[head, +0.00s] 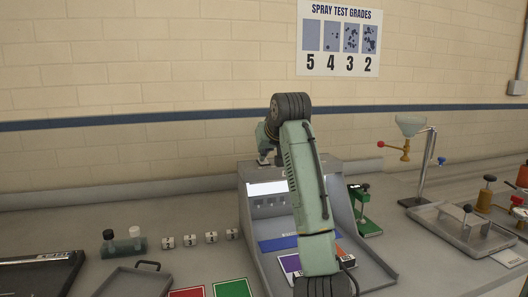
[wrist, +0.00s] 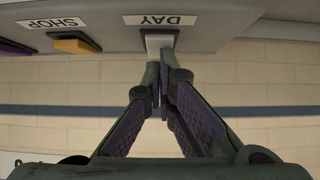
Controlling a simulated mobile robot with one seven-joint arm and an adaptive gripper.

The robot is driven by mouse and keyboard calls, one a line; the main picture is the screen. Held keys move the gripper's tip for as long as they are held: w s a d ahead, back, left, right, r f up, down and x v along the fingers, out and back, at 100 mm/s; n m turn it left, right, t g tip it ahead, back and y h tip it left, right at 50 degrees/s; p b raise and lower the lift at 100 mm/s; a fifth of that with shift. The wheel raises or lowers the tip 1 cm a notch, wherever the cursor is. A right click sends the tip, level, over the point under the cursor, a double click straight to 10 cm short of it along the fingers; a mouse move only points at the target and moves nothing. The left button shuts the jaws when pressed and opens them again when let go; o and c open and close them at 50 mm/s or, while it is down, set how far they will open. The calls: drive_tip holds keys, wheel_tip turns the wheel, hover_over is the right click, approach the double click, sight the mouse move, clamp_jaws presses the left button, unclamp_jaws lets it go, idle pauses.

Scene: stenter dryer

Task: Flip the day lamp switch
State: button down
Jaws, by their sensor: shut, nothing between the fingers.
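In the wrist view, which is upside down, a pale day lamp switch (wrist: 158,40) sits beside the label DAY (wrist: 168,20) on the edge of a grey panel. My gripper (wrist: 162,66) is shut and empty, with its fingertips right at the switch. I cannot tell whether they touch it.
A yellow switch (wrist: 75,43) by the label SHOP (wrist: 53,23) is on the same panel. A green stand (head: 366,222) is close right of the cabinet. Small numbered blocks (head: 190,240), bottles (head: 122,243) and a red card (head: 187,292) lie on the bench left.

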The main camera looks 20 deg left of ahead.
sight(265, 163)
drive_tip(key=shift+r+p, duration=0.25)
drive_tip(key=shift+p, duration=0.35)
drive_tip(key=r, duration=0.1)
drive_tip(key=r+p, duration=0.1)
drive_tip(key=shift+s+d+r, duration=0.15)
drive_tip(key=shift+s+r, duration=0.05)
drive_tip(key=shift+r, duration=0.2)
drive_tip(key=b+v, duration=0.3)
drive_tip(key=v, duration=0.7)
drive_tip(key=shift+r, duration=0.35)
